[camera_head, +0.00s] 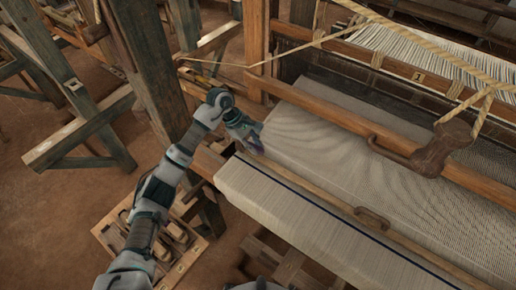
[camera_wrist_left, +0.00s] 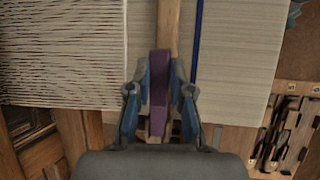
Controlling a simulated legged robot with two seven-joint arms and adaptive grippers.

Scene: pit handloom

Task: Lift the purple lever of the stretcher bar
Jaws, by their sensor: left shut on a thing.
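The purple lever (camera_wrist_left: 160,85) lies lengthwise between the two fingers of my left gripper (camera_wrist_left: 160,95) in the left wrist view. The gripper is shut on it, a finger against each side. In the head view my left gripper (camera_head: 251,144) is at the left end of the stretcher bar (camera_head: 325,197) and mostly covers the lever there. The bar is a wooden strip across the pale cloth, and it also shows beyond the lever in the left wrist view (camera_wrist_left: 168,20).
The pale woven cloth (camera_head: 325,145) spreads right of the gripper. The wooden beater beam (camera_head: 330,115) with a handle crosses above it. A thick loom post (camera_head: 145,65) stands to the left. A wooden tray with tools (camera_head: 110,243) is on the floor beneath my left arm.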

